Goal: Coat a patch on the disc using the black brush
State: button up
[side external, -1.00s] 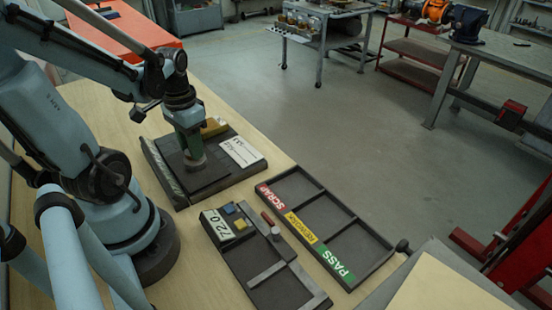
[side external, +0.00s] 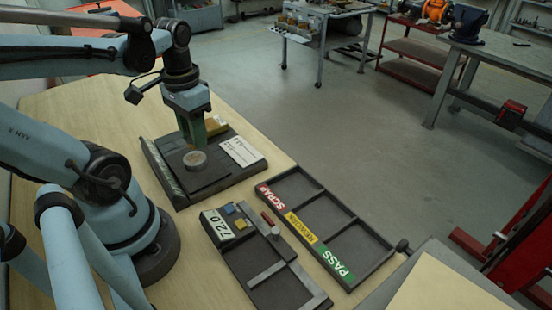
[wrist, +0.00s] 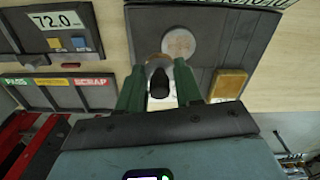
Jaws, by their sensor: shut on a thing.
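The round grey disc (side external: 195,160) lies on the dark plate (side external: 215,179); it also shows near the top of the wrist view (wrist: 179,44), with a mottled, slightly brownish face. My gripper (side external: 192,142) has green fingers and is just behind the disc in the side view. In the wrist view the fingers (wrist: 158,84) are shut on the black brush (wrist: 158,86), whose pale tan end points toward the disc side. The brush is hidden by the fingers in the side view. I cannot tell whether its tip touches anything.
A yellow-brown block (side external: 215,126) and a white card (side external: 242,152) sit on the plate. A 72.0 display unit (side external: 218,225) and a tray marked SCRAP and PASS (side external: 322,226) stand nearer the camera. Bare bench lies left of the plate.

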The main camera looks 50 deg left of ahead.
jog(key=shift+r, duration=1.15)
